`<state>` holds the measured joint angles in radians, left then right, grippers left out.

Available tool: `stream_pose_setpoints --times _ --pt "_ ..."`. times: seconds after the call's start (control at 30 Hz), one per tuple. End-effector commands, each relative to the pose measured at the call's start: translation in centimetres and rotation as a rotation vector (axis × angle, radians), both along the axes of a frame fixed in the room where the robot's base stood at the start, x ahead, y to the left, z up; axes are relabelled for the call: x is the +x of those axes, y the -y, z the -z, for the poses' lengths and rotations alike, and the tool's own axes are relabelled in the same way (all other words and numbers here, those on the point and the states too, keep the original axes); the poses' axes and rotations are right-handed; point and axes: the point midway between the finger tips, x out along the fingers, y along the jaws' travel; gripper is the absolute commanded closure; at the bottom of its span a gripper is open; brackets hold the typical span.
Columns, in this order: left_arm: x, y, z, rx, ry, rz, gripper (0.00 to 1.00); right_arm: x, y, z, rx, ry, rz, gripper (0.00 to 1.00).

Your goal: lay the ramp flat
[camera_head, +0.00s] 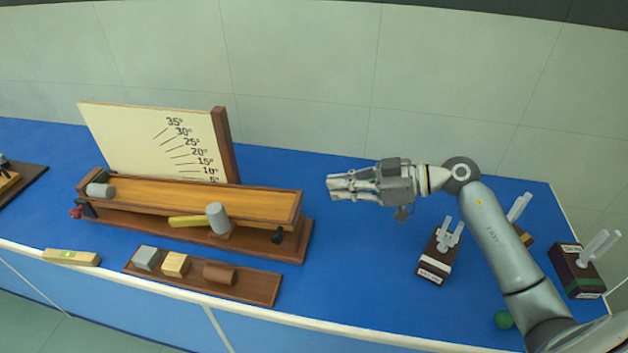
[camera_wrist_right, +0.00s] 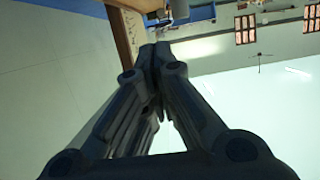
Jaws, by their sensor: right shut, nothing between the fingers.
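The wooden ramp (camera_head: 200,193) lies along its dark red-brown base (camera_head: 300,245) on the left of the blue bench. It sits low, with its surface below most of the angle marks; I cannot tell its exact angle. A pale angle board (camera_head: 125,140) marked up to 35° stands behind it with a dark post. A grey cylinder (camera_head: 100,190) is at the ramp's left end. My right gripper (camera_head: 329,188) is shut and empty, to the right of the ramp's right end and apart from it. It also shows shut in the wrist view (camera_wrist_right: 153,50). My left gripper is out of view.
A tray (camera_head: 265,290) with several small blocks lies in front. A grey-headed, yellow-handled mallet (camera_head: 217,217) is at the ramp's front. A level (camera_head: 72,257) lies at left front. The bench middle is clear.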

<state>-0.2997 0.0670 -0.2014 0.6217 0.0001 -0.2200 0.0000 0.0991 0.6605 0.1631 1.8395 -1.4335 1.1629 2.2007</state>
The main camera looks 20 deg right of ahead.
Motion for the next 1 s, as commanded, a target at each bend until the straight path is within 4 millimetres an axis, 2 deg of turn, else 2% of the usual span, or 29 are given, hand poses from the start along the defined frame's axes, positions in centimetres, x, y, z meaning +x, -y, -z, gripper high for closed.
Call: stream_pose_setpoints --times 0.03,0.27,0.43,0.73,0.8,1.0 --pt "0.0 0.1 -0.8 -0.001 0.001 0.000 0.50 0.1 -0.2 -0.7 -0.019 -0.006 0.005 1.00" --pt "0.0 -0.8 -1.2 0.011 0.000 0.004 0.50 0.9 -1.3 -0.3 -0.034 -0.016 0.015 1.00" --pt "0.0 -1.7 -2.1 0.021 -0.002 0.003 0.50 2.4 -3.7 0.4 -0.030 -0.015 0.013 1.00" --pt "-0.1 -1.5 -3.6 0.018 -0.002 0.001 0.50 5.6 -8.4 2.4 -0.032 -0.015 0.012 1.00" --pt "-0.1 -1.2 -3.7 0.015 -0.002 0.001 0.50 5.5 -8.1 4.0 -0.034 -0.022 0.015 1.00" --pt "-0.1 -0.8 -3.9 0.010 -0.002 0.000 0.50 5.4 -7.9 6.1 -0.035 -0.016 0.015 1.00"
